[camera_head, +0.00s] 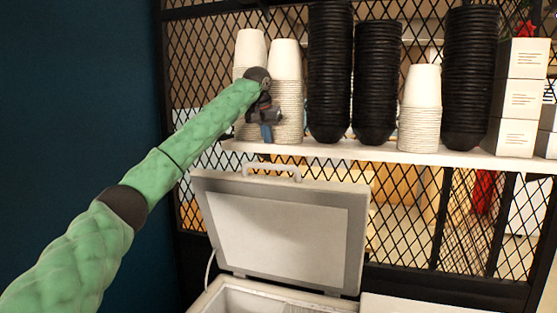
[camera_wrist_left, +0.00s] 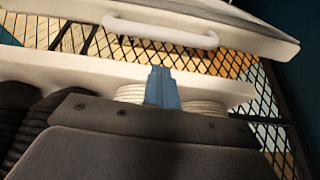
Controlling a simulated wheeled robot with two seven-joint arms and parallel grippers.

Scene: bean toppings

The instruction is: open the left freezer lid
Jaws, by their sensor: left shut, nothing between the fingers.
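The left freezer lid (camera_head: 280,235) stands raised, nearly upright, behind the white freezer box (camera_head: 265,299) at the bottom of the head view. Its curved white handle (camera_head: 271,170) is on the top edge. My left gripper (camera_head: 267,130) is above the handle, in front of the white cup stacks, apart from the lid. In the left wrist view the blue fingertips (camera_wrist_left: 163,88) are together with nothing between them. The lid's handle (camera_wrist_left: 160,30) shows there beyond the fingertips, with a gap. My right gripper is not in view.
A white shelf (camera_head: 390,152) behind the lid holds black bowl stacks (camera_head: 330,75), white cup stacks (camera_head: 420,108) and white boxes (camera_head: 520,98). A black wire mesh (camera_head: 400,205) stands behind. A dark blue wall (camera_head: 75,90) is at the left. My left arm is close to the cups.

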